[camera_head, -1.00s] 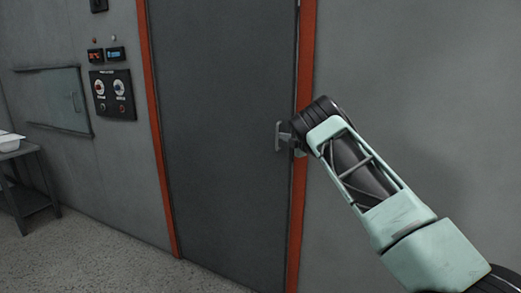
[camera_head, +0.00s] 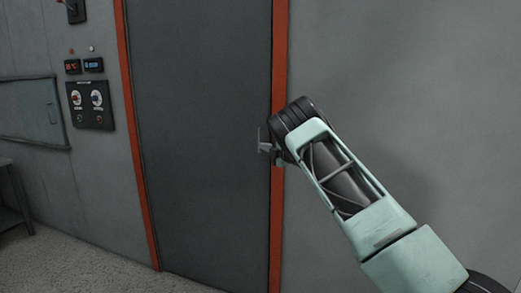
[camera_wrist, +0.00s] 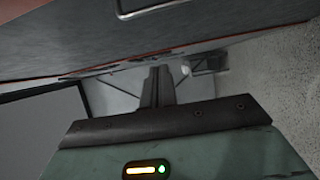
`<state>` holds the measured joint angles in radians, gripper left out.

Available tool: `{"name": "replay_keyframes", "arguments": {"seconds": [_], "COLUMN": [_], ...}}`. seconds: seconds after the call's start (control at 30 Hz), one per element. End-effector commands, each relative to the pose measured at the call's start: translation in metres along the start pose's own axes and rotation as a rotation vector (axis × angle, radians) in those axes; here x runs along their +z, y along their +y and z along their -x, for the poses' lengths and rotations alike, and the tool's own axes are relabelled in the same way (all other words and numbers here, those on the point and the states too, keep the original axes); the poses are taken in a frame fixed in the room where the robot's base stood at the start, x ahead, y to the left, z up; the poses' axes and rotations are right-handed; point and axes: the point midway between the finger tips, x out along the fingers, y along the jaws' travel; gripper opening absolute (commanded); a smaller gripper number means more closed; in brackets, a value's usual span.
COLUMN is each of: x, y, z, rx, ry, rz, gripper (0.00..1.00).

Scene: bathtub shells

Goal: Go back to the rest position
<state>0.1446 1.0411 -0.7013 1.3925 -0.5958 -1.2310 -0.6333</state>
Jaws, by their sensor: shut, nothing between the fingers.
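My gripper (camera_wrist: 158,84) shows in the wrist view with its two dark fingers together and nothing between them. In the head view my arm reaches up and left from the lower right, and its wrist is in front of the right door frame. There the fingers are not clearly visible. A small grey piece shows left of the wrist, and I cannot tell whether it is my gripper or a door fitting. The dark grey door (camera_head: 200,130) looks closed in its orange-red frame (camera_head: 280,60). In the wrist view a metal bar handle (camera_wrist: 150,8) is at the top, apart from the fingers.
A control panel (camera_head: 90,104) with dials and small displays (camera_head: 93,65) is on the wall left of the door. A hatch (camera_head: 35,110) is further left. A table (camera_head: 10,200) is cut off at the left edge. Speckled floor (camera_head: 90,262) in front is clear.

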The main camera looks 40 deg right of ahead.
Motion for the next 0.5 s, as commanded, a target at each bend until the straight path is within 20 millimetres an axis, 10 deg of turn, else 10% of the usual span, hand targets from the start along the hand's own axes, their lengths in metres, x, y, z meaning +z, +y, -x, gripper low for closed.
{"name": "replay_keyframes", "arguments": {"seconds": [0.5], "x": [0.014], "y": [0.001], "z": [0.063], "rx": [0.002], "ry": [-0.001], "rz": [0.001], "gripper": [0.00]}}
